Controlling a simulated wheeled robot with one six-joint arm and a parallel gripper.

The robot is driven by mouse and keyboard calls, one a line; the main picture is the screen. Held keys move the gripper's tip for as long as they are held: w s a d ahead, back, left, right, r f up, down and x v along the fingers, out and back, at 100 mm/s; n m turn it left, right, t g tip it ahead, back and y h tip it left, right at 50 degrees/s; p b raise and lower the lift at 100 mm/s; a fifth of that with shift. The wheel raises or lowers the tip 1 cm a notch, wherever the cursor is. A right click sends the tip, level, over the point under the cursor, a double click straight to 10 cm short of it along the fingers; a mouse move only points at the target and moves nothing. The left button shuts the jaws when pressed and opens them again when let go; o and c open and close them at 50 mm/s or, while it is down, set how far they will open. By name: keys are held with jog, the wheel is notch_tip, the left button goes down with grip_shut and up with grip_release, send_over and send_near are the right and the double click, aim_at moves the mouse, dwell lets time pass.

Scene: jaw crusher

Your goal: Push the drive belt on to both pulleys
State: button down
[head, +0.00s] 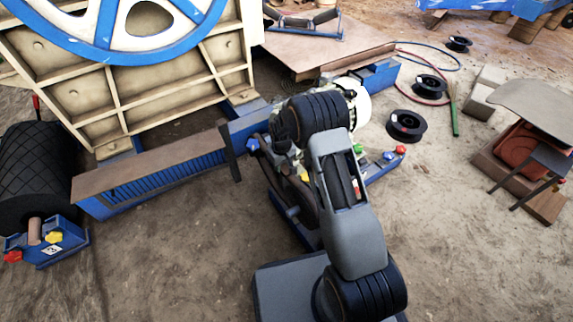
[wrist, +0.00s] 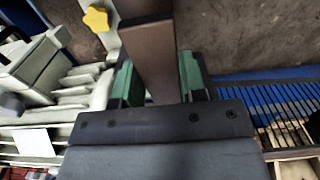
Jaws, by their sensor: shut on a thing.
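My gripper (wrist: 157,88) is shut on a dark brown bar-like piece (wrist: 150,60) between its green pads in the wrist view; whether this is part of the drive belt I cannot tell. In the head view my own arm hides the gripper. A dark upright strip (head: 230,152) stands between the brown-topped grille and the motor, perhaps the same piece. A pale motor (head: 357,103) is partly behind my arm; its fins show in the wrist view (wrist: 80,90). A large blue spoked wheel (head: 120,58) is on the cream crusher frame.
A blue grille with a brown top (head: 150,165) runs left of my arm; it shows in the wrist view (wrist: 280,105). A yellow star knob (wrist: 95,18) is near the held piece. Black reels (head: 406,126) and a stool (head: 540,110) lie right.

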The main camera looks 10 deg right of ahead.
jog(key=c, duration=0.8)
grip_release()
jog(key=shift+w+d+r, duration=0.15)
jog(key=shift+d+r, duration=0.1)
jog(key=shift+d, duration=0.05)
jog(key=shift+c, duration=0.2)
jog(key=shift+o, duration=0.8)
jog(key=shift+a+f, duration=0.1)
jog(key=shift+a, duration=0.05)
notch_tip(320, 180, up, 14)
jog(key=p, duration=0.5)
